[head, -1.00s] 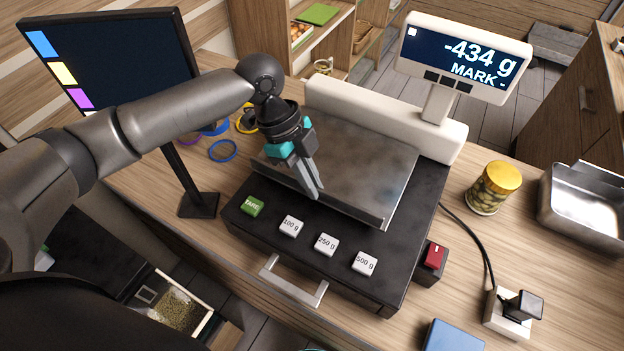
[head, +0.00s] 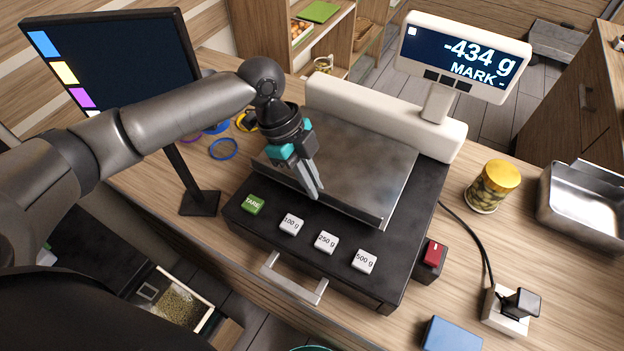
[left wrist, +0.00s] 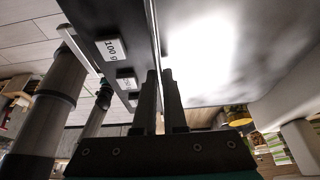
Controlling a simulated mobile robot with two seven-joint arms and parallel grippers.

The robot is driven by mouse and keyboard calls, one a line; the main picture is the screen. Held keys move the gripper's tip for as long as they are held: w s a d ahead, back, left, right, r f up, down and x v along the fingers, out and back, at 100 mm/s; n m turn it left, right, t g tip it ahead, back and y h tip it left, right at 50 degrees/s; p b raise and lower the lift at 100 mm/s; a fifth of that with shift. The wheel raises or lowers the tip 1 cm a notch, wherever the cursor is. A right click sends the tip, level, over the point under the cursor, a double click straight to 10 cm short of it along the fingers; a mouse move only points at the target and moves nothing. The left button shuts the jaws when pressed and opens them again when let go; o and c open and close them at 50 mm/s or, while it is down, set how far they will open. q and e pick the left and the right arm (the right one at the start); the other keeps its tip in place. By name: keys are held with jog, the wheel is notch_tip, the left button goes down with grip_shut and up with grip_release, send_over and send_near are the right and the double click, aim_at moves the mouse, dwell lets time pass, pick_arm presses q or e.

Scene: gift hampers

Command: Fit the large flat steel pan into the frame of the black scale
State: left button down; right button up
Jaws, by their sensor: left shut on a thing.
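The large flat steel pan (head: 365,160) lies over the top of the black scale (head: 400,268), its back edge close to the pale rear housing. Its front lip runs just behind the row of buttons. My left gripper (head: 314,190) is shut on this front lip, left of its middle. In the left wrist view the fingers (left wrist: 160,95) straddle the thin edge of the pan (left wrist: 215,60), with the black scale front beside it. I cannot tell whether the pan is fully seated in the frame. The display (head: 465,58) reads -434 g. My right gripper is not in view.
A monitor (head: 110,60) stands at the left. A jar with a yellow lid (head: 493,187), a steel tray (head: 585,210), a red switch (head: 432,254) and a plug with a cable (head: 515,303) are at the right. Colored rings (head: 223,149) lie behind my left arm.

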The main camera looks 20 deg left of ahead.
pick_arm(q)
jog(key=shift+d, duration=0.1)
dwell(0.4)
jog(key=c, duration=0.9)
grip_release()
jog(key=shift+f, duration=0.1)
jog(key=p+v, duration=0.2)
jog(key=p, duration=0.1)
jog(key=shift+r, duration=0.35)
jog(key=shift+p+v, duration=0.6)
jog(key=shift+v, duration=1.7)
